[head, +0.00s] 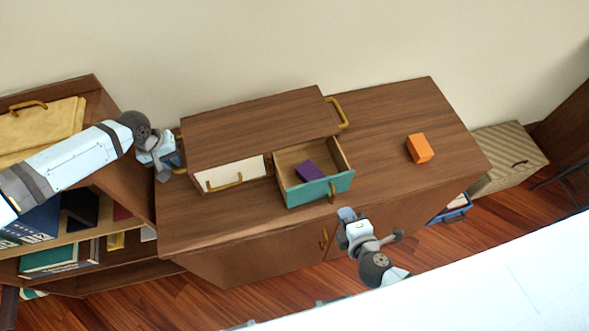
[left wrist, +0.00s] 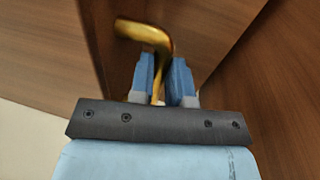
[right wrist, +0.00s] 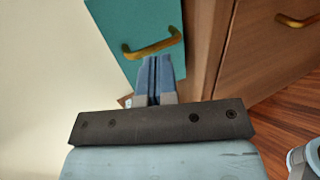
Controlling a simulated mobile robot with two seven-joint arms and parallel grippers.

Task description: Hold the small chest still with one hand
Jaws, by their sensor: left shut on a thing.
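The small chest (head: 255,125) is brown wood and stands on a wide low cabinet. It has a white drawer front (head: 215,175) on the left and a pulled-out teal drawer (head: 320,190) with a purple block (head: 308,171) inside. My left gripper (head: 172,160) is at the chest's left side, shut on the brass side handle (left wrist: 145,33). My right gripper (head: 346,214) is in front of the teal drawer. Its fingers (right wrist: 156,62) are together, just short of the drawer's brass handle (right wrist: 152,48), with nothing visible between them.
An orange block (head: 419,149) lies on the right of the cabinet top (head: 400,110), with clear surface around it. A bookshelf (head: 85,95) with books and a yellow box stands at the left. A woven box (head: 505,158) is beyond the cabinet's right end.

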